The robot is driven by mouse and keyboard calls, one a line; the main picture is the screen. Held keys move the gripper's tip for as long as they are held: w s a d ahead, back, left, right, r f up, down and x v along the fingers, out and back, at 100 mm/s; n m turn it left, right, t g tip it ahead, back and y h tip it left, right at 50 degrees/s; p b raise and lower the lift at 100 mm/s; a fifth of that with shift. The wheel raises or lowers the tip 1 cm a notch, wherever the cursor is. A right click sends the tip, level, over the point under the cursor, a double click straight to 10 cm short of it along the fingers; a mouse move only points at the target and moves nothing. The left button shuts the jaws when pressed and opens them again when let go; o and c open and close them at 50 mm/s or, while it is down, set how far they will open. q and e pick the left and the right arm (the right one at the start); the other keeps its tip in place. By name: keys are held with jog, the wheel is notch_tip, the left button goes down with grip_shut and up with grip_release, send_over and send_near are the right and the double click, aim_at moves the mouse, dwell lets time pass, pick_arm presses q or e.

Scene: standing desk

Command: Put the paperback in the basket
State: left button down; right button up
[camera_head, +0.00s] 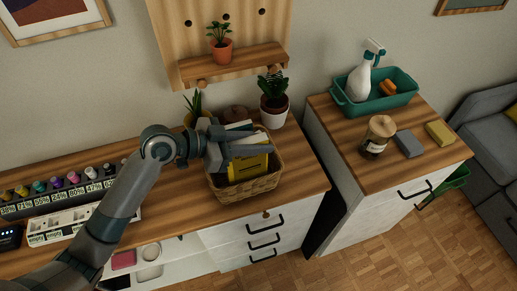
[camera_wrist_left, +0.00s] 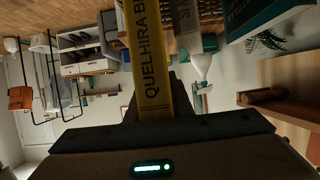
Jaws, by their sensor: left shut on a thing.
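The yellow paperback (camera_head: 250,168), its spine lettered "QUELHIRA", is upright within the rim of the wicker basket (camera_head: 247,188) in the head view. In the left wrist view the paperback (camera_wrist_left: 148,62) stands between the fingers of my left gripper. My left gripper (camera_head: 236,152) is shut on it, over the basket's opening. The gripper hides part of the book, and I cannot tell whether the book touches the basket's floor. My right gripper is in neither view.
Other books (camera_head: 240,127) stand in the back of the basket; a teal one (camera_wrist_left: 262,28) shows in the wrist view. Potted plants (camera_head: 273,103) stand close behind. A bottle rack (camera_head: 65,190) is at left. A lower cabinet at right holds a teal bin (camera_head: 405,97) and a jar (camera_head: 376,140).

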aim_at(246, 163)
pick_arm(q)
jog(key=shift+f, duration=0.1)
notch_tip(246, 163, down, 4)
jog(key=shift+r+p, duration=0.15)
jog(key=shift+p, duration=0.3)
